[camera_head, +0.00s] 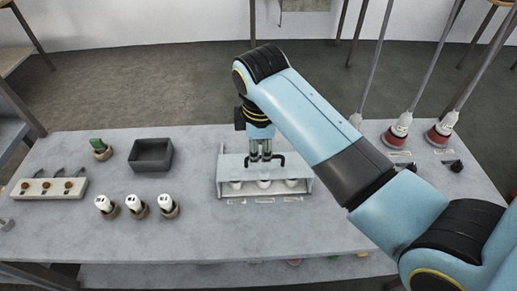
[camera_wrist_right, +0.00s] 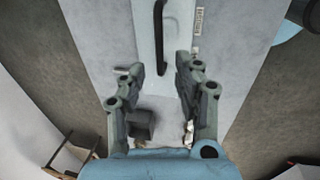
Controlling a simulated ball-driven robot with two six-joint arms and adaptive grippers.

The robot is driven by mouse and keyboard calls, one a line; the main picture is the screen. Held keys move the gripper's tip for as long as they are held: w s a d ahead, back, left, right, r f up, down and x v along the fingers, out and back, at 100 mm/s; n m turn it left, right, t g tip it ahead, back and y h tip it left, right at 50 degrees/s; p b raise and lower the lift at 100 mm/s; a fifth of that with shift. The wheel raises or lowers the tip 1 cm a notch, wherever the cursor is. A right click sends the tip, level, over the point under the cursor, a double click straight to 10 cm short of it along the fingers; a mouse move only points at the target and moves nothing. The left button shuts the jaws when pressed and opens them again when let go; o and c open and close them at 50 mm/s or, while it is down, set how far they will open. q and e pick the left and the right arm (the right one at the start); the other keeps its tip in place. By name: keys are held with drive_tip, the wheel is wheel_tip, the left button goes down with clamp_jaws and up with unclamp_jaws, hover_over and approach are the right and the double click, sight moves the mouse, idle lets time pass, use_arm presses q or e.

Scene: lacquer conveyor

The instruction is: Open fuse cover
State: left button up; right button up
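The fuse cover (camera_head: 232,164) is a pale grey-white panel on a low box at the middle of the table, with a black bar handle (camera_head: 279,158) on it. Below it, white round parts show in the box's open front (camera_head: 291,184). My right gripper (camera_head: 260,157) points down at the cover, close to the handle. In the right wrist view its two fingers (camera_wrist_right: 159,63) are apart with nothing between them. The handle (camera_wrist_right: 159,30) and the pale cover (camera_wrist_right: 178,28) lie just beyond the fingertips. Contact cannot be told. My left gripper is not in view.
Left of the box stand three white fuses (camera_head: 137,204) in brown holders, a dark open bin (camera_head: 151,155), a green-topped part (camera_head: 100,148) and a pale block with brass knobs (camera_head: 48,188). Red-based lamps (camera_head: 397,134) stand at the right.

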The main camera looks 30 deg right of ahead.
sight(264, 169)
drive_tip(key=f, duration=0.3)
drive_tip(key=shift+w+d, duration=0.15)
drive_tip(key=shift+w, duration=0.15)
drive_tip(key=shift+f, duration=0.1)
drive_tip(key=shift+c, duration=0.4)
clamp_jaws()
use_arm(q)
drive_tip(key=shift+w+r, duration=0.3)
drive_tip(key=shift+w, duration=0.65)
